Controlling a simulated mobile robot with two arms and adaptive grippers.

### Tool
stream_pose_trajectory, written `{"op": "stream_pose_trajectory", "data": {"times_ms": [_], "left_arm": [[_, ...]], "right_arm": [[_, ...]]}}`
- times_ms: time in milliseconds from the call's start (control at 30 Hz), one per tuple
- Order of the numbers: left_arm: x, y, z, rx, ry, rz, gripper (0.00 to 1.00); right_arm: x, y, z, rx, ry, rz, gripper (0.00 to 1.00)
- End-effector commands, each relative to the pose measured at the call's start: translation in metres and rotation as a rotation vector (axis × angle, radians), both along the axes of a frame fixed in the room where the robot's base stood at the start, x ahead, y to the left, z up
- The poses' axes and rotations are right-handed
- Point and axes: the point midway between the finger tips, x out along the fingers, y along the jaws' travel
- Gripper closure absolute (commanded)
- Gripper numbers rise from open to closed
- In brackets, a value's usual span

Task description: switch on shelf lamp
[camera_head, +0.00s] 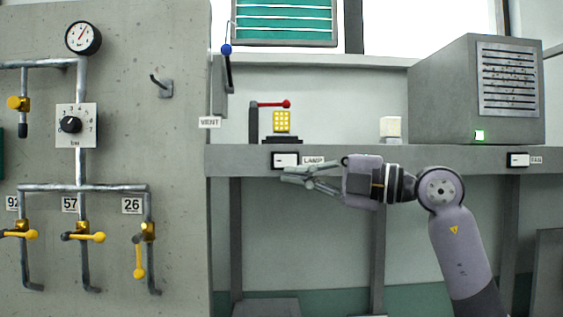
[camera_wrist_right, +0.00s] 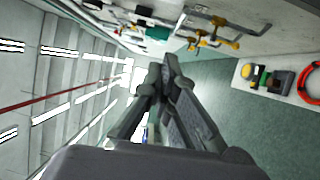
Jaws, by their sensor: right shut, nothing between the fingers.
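The lamp switch (camera_head: 286,160) is a white rocker in a black frame on the front edge of the grey shelf. A label reading LAMP (camera_head: 313,161) is beside it on the right. My right gripper (camera_head: 284,174) is just below the switch in the head view, its fingers pointing left. Its fingers are together and empty, and they also show in the wrist view (camera_wrist_right: 160,75). I cannot tell whether they touch the switch. A yellow gridded block (camera_head: 282,122) stands on a dark base above the switch. My left gripper is out of view.
A red-handled lever (camera_head: 272,104) stands left of the yellow block. A pale cube (camera_head: 390,127) and a large grey box (camera_head: 450,95) with a green light are on the shelf. Another switch (camera_head: 518,160) is at the right. Pipes with yellow valves (camera_head: 85,237) run along the left wall.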

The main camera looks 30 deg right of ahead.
Motion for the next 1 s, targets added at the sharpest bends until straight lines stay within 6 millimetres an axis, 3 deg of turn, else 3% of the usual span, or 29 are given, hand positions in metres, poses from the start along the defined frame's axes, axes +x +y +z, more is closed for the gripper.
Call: {"op": "stream_pose_trajectory", "data": {"times_ms": [100, 200, 567, 767, 1000], "left_arm": [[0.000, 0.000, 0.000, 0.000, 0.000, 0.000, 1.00], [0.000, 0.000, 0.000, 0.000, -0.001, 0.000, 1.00], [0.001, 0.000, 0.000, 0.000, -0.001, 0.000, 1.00], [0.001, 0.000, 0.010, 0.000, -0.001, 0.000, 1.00], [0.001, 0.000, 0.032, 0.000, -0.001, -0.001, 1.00]], "right_arm": [[-0.020, -0.035, 0.017, -0.020, 0.044, -0.133, 1.00], [-0.028, -0.050, 0.021, -0.017, 0.066, -0.187, 1.00], [-0.029, -0.052, 0.021, -0.017, 0.075, -0.199, 1.00], [-0.013, -0.045, 0.023, -0.015, 0.076, -0.195, 1.00], [0.033, -0.026, 0.025, -0.015, 0.078, -0.193, 1.00]]}}
